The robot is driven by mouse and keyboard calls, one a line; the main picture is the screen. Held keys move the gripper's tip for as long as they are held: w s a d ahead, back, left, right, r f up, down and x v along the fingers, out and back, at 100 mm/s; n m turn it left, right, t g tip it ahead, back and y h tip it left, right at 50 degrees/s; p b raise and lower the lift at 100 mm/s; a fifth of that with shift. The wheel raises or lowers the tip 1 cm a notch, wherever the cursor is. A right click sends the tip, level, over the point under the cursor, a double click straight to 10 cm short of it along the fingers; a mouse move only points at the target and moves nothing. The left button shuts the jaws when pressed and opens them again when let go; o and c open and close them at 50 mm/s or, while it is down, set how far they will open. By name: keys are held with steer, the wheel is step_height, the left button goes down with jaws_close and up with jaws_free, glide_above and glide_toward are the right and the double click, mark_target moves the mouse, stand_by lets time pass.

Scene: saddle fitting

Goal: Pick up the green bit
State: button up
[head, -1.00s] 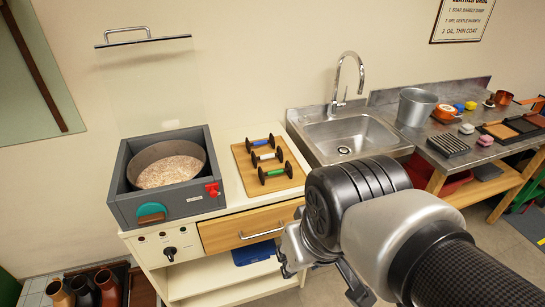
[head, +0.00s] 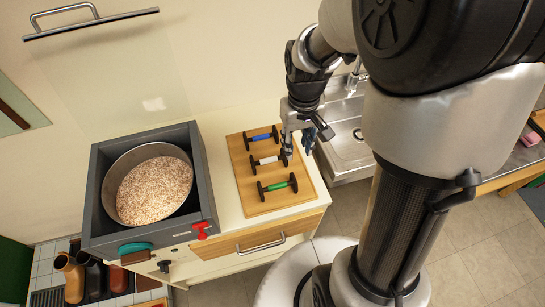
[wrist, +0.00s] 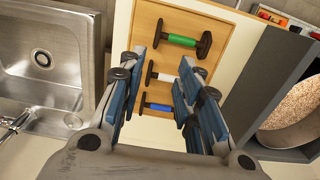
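The green bit (head: 277,187) lies on the wooden board (head: 246,205), nearest the board's front edge, with black end pieces. It also shows in the wrist view (wrist: 183,40), beyond my fingertips. A white bit (head: 266,161) and a blue bit (head: 261,138) lie behind it on the same board. My gripper (head: 303,147) is above the right side of the board, close to the white and blue bits and apart from the green one. In the wrist view my gripper (wrist: 169,62) has its fingers spread wide with nothing between the tips.
A grey box holding a round pan of pale grains (head: 154,190) stands left of the board, with a red handle (head: 202,230) at its front corner. A steel sink (head: 347,150) lies to the right. A drawer (head: 262,240) is below the board.

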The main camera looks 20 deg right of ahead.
steer(key=b, duration=0.3)
glide_above(294, 177)
steer(key=f, duration=1)
steer(key=shift+s+a+f, duration=0.2)
steer(key=shift+a+f, duration=0.05)
steer(key=f, duration=0.2)
steer(key=f+b, duration=0.1)
steer(key=f, duration=0.1)
steer(key=f+b, duration=0.1)
steer(key=f, duration=0.1)
steer(key=shift+w+d+f, duration=0.15)
steer(key=shift+d+f, duration=0.05)
steer(key=shift+d, duration=0.1)
steer(key=shift+c, duration=0.3)
jaws_close()
